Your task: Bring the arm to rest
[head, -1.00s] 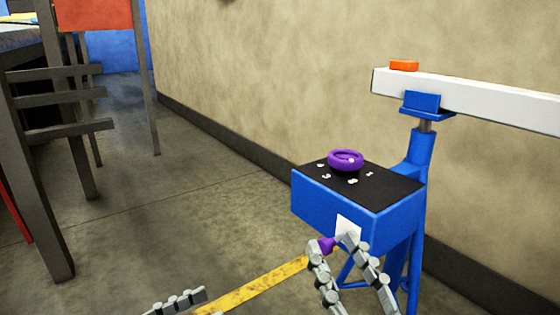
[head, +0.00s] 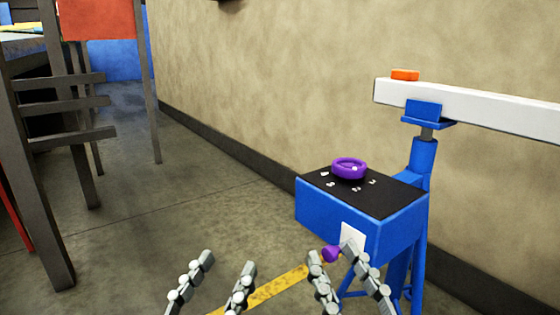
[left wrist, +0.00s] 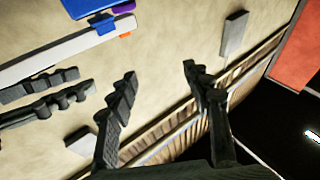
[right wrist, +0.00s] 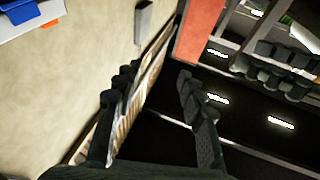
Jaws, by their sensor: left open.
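My left gripper (head: 228,262) is at the bottom middle of the head view, pointing up, with its fingers spread and nothing between them. Its fingers also show apart and empty in the left wrist view (left wrist: 159,70). My right gripper (head: 332,252) is to its right, in front of the blue box, with its fingers apart. It is also open and empty in the right wrist view (right wrist: 154,73). A small purple knob (head: 331,254) appears between the right fingertips in the head view; the right wrist view shows nothing held.
The blue box (head: 325,204) has a black top with a purple ring (head: 349,168) on it. A blue stand holds a white beam (head: 470,105) bearing an orange block (head: 405,75). A dark rack (head: 60,130) stands at left. The floor between is clear, with a yellow strip.

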